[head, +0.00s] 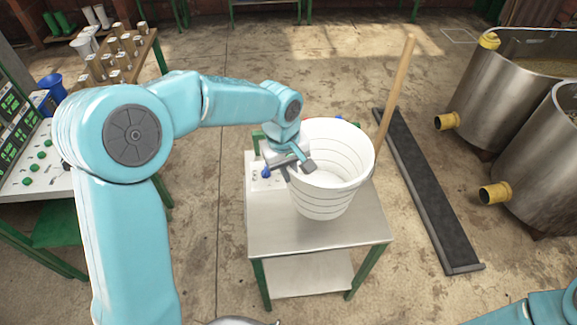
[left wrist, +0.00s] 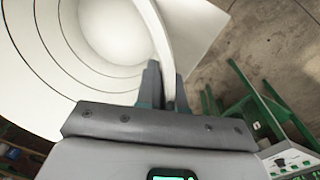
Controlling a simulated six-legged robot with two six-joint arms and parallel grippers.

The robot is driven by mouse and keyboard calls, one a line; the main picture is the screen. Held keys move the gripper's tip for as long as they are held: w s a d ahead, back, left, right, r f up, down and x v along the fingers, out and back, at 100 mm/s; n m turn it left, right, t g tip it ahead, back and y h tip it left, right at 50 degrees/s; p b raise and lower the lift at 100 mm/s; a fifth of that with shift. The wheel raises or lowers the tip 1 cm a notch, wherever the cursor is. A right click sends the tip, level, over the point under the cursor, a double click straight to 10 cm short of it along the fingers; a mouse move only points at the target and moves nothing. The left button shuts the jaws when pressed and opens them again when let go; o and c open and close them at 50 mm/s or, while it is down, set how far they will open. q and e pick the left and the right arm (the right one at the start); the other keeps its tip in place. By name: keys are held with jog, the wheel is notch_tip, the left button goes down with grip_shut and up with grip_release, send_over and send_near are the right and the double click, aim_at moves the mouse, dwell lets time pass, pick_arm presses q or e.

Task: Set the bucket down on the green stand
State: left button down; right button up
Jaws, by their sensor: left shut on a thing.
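The white bucket (head: 338,190), ringed with thin dark lines, is over the metal-topped stand with green legs (head: 290,237). It looks slightly tilted, and I cannot tell whether its base touches the top. My left gripper (head: 297,163) is shut on the bucket's near-left wall. In the left wrist view, the bucket (left wrist: 100,35) fills the upper left, and its rim runs between the fingers of my left gripper (left wrist: 166,88). Part of my right arm shows at the bottom right of the head view; its gripper is out of view.
A wooden pole (head: 399,85) rises behind the bucket. A dark floor strip (head: 428,190) and steel tanks (head: 505,90) with yellow outlets are to the right. A control panel (head: 30,155) and a table with small blocks (head: 125,62) are left.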

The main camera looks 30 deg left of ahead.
pick_arm(q)
notch_tip(320, 180, down, 12)
jog(key=b, duration=0.8)
jog(key=shift+r+b, duration=0.2)
jog(key=shift+b, duration=0.15)
jog(key=shift+a, duration=0.1)
jog(key=c, duration=1.2)
grip_release()
jog(key=shift+r, duration=0.1)
jog(key=r, duration=0.5)
jog(key=s+r, duration=0.1)
jog(key=r, duration=0.4)
jog(key=a+r, duration=0.1)
jog(key=r, duration=0.5)
jog(key=shift+s+r+p, duration=0.1)
jog(key=shift+s+p, duration=0.1)
jog(key=shift+p, duration=0.2)
